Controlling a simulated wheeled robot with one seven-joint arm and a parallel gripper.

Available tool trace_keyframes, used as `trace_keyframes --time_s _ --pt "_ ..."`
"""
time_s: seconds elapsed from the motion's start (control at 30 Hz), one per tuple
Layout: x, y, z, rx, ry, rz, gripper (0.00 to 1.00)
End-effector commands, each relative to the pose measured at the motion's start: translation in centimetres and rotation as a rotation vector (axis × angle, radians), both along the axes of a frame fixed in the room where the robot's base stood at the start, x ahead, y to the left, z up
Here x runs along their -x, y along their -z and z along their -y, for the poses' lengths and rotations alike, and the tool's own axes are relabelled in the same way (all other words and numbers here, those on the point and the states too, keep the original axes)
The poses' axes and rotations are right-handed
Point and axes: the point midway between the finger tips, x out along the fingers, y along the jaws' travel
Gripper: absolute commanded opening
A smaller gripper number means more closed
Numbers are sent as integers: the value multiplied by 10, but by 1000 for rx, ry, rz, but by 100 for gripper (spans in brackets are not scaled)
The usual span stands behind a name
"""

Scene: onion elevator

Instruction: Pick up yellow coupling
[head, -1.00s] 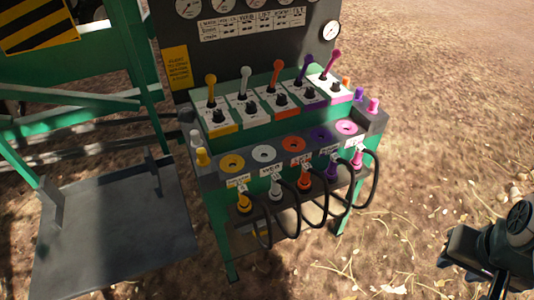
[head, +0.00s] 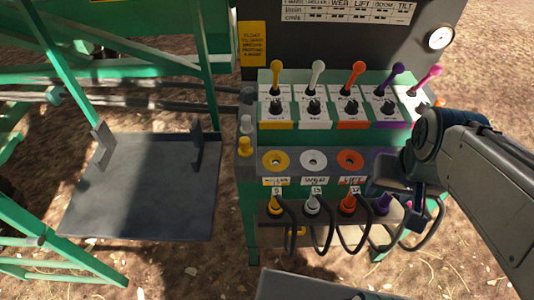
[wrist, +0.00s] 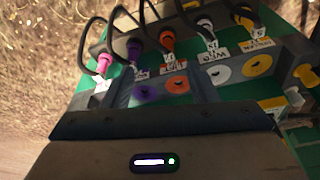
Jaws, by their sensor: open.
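The yellow coupling (head: 276,204) sits at the left end of the lower rack in the head view, with a black hose looping down from it. It also shows at the top right of the wrist view (wrist: 243,17). My gripper (head: 405,198) is open and empty in the head view. It appears in front of the right end of the rack, apart from the yellow coupling and to its right. It hides the pink coupling there, but a pink coupling (wrist: 105,61) shows at the left of the wrist view.
White (head: 312,205), orange (head: 347,204) and purple (head: 382,203) couplings with looping hoses stand right of the yellow one. A yellow ring socket (head: 275,162) lies above it. Coloured levers (head: 318,75) stand higher. A grey platform (head: 140,190) is at the left.

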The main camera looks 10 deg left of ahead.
Motion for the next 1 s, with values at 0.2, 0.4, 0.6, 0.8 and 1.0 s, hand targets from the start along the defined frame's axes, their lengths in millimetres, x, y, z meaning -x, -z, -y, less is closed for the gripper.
trace_keyframes --time_s 0.2,0.4,0.6,0.8,1.0 --pt "-31 11 -38 32 -160 -58 53" --pt "-63 39 -116 71 -432 -139 53" --pt "-71 71 -188 87 -648 -199 53" --pt "-69 90 -224 91 -750 -231 53" --pt "-68 115 -229 92 -766 -238 53"
